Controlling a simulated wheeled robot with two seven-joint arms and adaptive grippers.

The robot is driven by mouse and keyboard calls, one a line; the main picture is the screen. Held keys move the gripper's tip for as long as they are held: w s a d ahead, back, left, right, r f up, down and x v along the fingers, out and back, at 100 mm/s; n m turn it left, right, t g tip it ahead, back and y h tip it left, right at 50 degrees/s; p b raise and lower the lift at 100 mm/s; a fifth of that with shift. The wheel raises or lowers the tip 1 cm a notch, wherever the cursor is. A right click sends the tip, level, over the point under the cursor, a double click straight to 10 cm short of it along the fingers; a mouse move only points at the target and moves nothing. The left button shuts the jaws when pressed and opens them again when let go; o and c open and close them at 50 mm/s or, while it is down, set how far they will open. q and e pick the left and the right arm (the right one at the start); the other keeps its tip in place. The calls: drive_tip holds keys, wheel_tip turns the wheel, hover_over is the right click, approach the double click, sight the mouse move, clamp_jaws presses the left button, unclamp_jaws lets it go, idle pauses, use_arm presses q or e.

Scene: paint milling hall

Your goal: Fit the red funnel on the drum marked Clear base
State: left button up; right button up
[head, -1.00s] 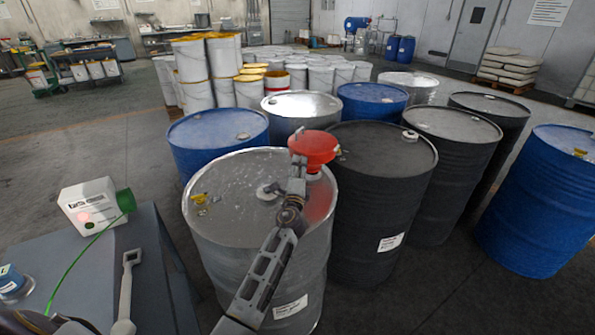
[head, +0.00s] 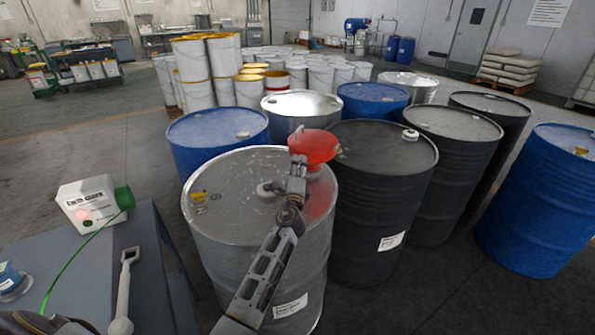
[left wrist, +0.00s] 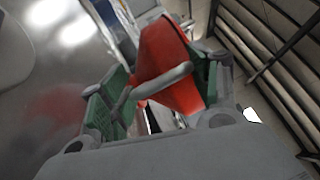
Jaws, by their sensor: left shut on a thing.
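My left gripper (head: 297,170) is shut on the red funnel (head: 316,146), held up over the right rim of the bare metal drum (head: 235,195). In the left wrist view the funnel (left wrist: 168,62) sits between the green finger pads, with the drum's shiny top (left wrist: 45,110) to the left. A red reflection shows on that top, below the funnel. The drum has a pale bung in the middle of its top and a yellow cap at the left. Its front label (head: 290,306) is too small to read surely. The funnel's spout is hidden in the head view. My right gripper is not in view.
A black drum (head: 375,200) stands close on the right, its label unreadable. Blue, black and metal drums stand behind and to the right. A grey table (head: 110,270) at the left holds a white-green device (head: 92,203) and a pale tool (head: 125,290). Open floor lies farther left.

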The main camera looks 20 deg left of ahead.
use_arm(q)
drive_tip(key=shift+f, duration=0.55)
drive_tip(key=shift+s+d+f, duration=0.1)
drive_tip(key=shift+f, duration=0.2)
drive_tip(key=shift+b, duration=0.3)
drive_tip(key=shift+f, duration=0.1)
drive_tip(key=shift+r+p, duration=0.45)
drive_tip(key=shift+p, duration=0.45)
drive_tip(key=shift+w+r+p, duration=0.2)
drive_tip(key=shift+r+p, duration=0.35)
drive_tip(key=shift+w+r, duration=0.1)
drive_tip(key=shift+r, duration=0.65)
drive_tip(key=shift+f+b, duration=0.1)
drive_tip(key=shift+b, duration=0.25)
